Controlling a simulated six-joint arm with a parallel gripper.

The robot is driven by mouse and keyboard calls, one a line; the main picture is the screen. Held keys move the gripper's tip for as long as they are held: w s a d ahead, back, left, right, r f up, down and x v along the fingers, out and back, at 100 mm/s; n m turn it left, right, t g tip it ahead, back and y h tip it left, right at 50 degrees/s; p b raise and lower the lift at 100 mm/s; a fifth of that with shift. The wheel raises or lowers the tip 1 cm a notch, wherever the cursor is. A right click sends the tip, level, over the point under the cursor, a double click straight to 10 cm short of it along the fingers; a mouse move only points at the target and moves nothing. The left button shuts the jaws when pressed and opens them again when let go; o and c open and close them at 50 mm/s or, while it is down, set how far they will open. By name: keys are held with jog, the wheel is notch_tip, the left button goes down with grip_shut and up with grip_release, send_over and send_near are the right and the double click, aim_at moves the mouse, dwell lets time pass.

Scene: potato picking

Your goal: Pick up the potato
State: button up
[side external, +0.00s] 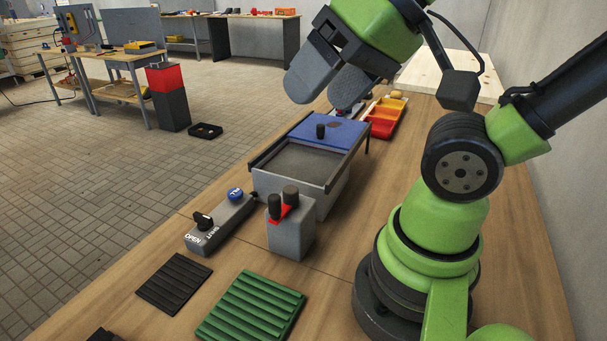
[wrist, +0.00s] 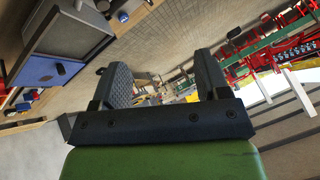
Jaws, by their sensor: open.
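My gripper (side external: 326,92) is open and empty, held in the air above and behind the grey box with the blue lid. In the wrist view its two fingers (wrist: 162,75) stand wide apart with nothing between them. A small tan, rounded thing (side external: 397,94) at the far end of the red and yellow tray may be the potato; it is too small to be sure. The wrist view points out over the floor, and I cannot make out a potato there.
The grey box (side external: 301,162) with a blue sliding lid (side external: 338,131) stands mid-table. The tray (side external: 383,122) lies behind it. A switch box (side external: 220,225), a joystick box (side external: 290,228), a black ribbed mat (side external: 174,283) and a green ribbed mat (side external: 251,310) occupy the front.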

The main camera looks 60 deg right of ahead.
jog(key=n+g+h, duration=0.4)
jog(key=n+g, duration=0.3)
jog(key=n, duration=0.2)
send_over(304, 168)
jog(key=a, duration=0.2)
notch_tip(304, 168, down, 18)
jog(key=shift+f, duration=0.15)
jog(key=shift+g, duration=0.3)
jog(key=f, duration=0.4)
jog(key=shift+d+f, duration=0.2)
jog(key=shift+d, duration=0.2)
jog(key=shift+d+f, duration=0.2)
jog(key=shift+f, duration=0.75)
jog(key=shift+d+f, duration=0.2)
jog(key=shift+f, duration=0.75)
jog(key=shift+d+f, duration=0.2)
jog(key=shift+f, duration=0.75)
jog(key=c, duration=0.8)
